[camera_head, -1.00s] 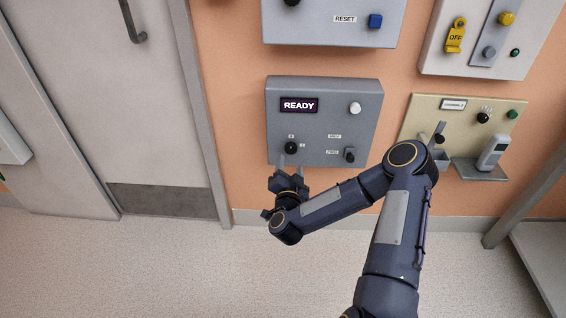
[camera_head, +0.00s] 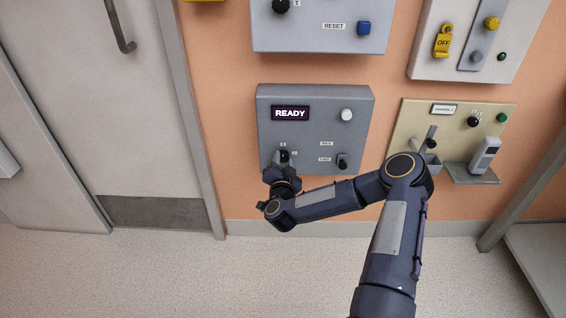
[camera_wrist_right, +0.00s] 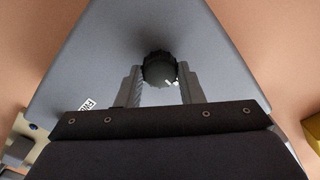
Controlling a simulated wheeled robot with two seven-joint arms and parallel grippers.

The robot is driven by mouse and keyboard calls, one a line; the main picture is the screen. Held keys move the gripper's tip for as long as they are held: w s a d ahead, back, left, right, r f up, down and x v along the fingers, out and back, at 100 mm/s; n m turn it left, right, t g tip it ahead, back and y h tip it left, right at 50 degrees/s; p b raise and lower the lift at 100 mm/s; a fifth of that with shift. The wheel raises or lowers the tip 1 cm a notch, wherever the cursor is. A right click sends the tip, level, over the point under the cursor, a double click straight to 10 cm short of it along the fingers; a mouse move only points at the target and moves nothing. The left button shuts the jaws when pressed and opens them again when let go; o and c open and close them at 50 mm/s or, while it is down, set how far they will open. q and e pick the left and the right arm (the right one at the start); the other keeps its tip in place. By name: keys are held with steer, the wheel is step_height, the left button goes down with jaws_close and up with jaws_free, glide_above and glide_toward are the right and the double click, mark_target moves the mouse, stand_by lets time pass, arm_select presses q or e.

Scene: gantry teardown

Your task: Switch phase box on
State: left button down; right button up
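The grey box (camera_head: 314,104) on the wall has a lit display (camera_head: 291,113) reading READY. A black round knob (camera_head: 284,156) sits at its lower left, partly hidden by my right gripper (camera_head: 279,166). In the right wrist view the knob (camera_wrist_right: 159,68) lies between the two fingertips of my right gripper (camera_wrist_right: 162,84). The fingers are apart, one on each side of the knob, with slim gaps; firm contact does not show. A white pointer mark shows on the knob's lower right in that view. My left gripper is out of view.
The grey box also carries a white button (camera_head: 346,115) and a black switch (camera_head: 342,161). A box with a blue button (camera_head: 364,28) hangs above. A beige panel (camera_head: 409,125) with a small shelf (camera_head: 470,178) stands to the right, a door (camera_head: 140,110) to the left.

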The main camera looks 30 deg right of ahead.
steer(key=shift+c, duration=1.2)
steer(key=shift+m, duration=0.3)
steer(key=m+b, duration=0.2)
steer(key=m, duration=0.2)
steer(key=shift+f, duration=0.1)
steer(key=m+b, duration=0.3)
steer(key=m, duration=0.2)
steer(key=m+b, duration=0.3)
steer(key=m, duration=0.1)
steer(key=shift+f, duration=0.1)
steer(key=shift+m+b, duration=1.3)
steer(key=shift+m, duration=0.8)
